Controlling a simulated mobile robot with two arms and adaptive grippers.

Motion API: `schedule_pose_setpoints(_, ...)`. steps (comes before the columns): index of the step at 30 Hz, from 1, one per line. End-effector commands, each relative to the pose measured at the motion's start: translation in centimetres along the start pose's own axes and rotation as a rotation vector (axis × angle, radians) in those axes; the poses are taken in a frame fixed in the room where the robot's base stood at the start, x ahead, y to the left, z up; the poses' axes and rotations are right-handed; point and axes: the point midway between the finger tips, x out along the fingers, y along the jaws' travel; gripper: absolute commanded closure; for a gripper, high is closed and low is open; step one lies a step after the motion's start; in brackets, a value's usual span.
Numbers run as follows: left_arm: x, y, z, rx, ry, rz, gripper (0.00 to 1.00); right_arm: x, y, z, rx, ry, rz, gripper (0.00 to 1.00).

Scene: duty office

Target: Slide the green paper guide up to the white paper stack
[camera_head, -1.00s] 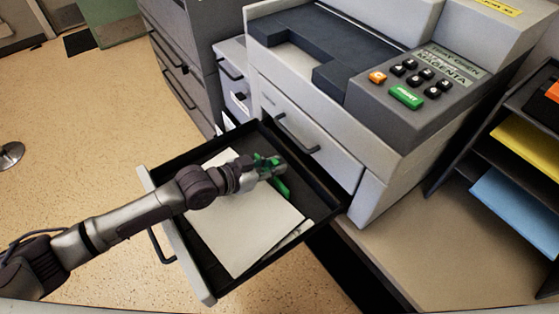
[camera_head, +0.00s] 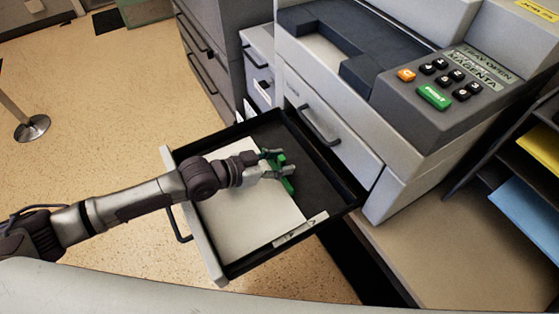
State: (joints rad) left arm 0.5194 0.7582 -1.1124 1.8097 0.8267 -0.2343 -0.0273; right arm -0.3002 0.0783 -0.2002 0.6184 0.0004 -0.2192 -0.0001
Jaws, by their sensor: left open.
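The white paper stack (camera_head: 245,215) lies flat in an open, black-lined printer tray (camera_head: 319,243). The green paper guide (camera_head: 288,185) stands on the tray floor at the stack's right edge, very close to it. I cannot tell whether it touches the paper. My left gripper (camera_head: 280,164) reaches in from the left over the stack. It is open, with its fingers around the upper part of the guide, which they partly hide. My right gripper is not in view.
The printer (camera_head: 330,125) stands behind the tray, with a button panel on top. A dark shelf with yellow (camera_head: 540,147) and blue paper (camera_head: 528,212) is at the right. Grey drawers (camera_head: 208,62) stand behind. The tray's right part is bare.

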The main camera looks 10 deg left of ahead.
Motion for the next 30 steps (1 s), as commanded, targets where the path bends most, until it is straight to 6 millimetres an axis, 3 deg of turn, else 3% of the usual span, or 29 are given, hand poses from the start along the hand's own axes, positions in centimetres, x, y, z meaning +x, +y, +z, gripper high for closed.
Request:
schedule_pose_setpoints(15,-7.0,-0.1,0.1,0.0,-0.003,-0.002,0.54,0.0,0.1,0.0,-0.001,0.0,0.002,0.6)
schedule_pose_setpoints(30,-7.4,0.0,0.0,-0.001,-0.001,0.0,0.54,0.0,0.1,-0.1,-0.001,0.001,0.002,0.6)
